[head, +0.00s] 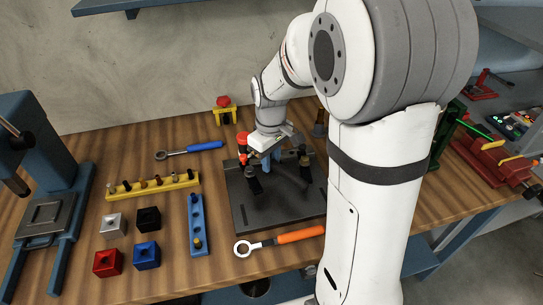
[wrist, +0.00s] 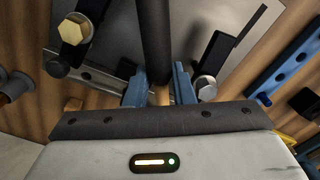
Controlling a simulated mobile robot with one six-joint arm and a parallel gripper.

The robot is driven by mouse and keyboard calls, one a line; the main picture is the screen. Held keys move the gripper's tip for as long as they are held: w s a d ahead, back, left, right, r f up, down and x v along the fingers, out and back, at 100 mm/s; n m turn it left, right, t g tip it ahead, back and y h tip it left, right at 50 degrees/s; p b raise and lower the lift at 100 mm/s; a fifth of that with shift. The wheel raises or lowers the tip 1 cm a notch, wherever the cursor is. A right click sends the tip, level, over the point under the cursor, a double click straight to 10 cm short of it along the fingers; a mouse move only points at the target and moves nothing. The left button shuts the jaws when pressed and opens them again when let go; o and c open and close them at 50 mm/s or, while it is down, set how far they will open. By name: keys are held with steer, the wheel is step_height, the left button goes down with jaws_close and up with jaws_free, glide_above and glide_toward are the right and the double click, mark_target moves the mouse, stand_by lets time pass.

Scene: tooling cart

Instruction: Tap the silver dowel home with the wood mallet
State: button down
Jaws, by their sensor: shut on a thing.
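My gripper (head: 266,162) is over the dark fixture plate (head: 246,212) in the middle of the bench. In the wrist view its blue fingers (wrist: 160,92) are shut on a wood-coloured shaft (wrist: 161,97) that runs on into a long dark cylinder (wrist: 154,40). This looks like the wood mallet; its head is not clearly visible. The grey plate also shows below it in the wrist view (wrist: 118,45). I cannot pick out the silver dowel in either view; my gripper and arm cover part of the plate.
Clamps with dark arms stand on the plate, one with a silver bolt (wrist: 206,88). An orange-handled tool (head: 300,235) lies at the plate's front. A yellow peg rail (head: 155,185), a blue rail (head: 197,222) and several coloured blocks (head: 147,255) are on the left. A blue press (head: 50,160) stands far left.

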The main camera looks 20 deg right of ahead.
steer(key=shift+r+p, duration=1.8)
steer(key=shift+p, duration=0.2)
steer(key=shift+f, duration=0.1)
steer(key=shift+r+p, duration=0.2)
steer(key=shift+p, duration=0.1)
steer(key=shift+f, duration=0.1)
steer(key=shift+f, duration=0.3)
stand_by(0.4)
stand_by(0.5)
step_height(320, 180, down, 6)
steer(key=b, duration=0.5)
steer(key=shift+r+p, duration=0.5)
steer(key=shift+r, duration=0.05)
steer(key=shift+r+p, duration=1.5)
steer(key=shift+r, duration=0.5)
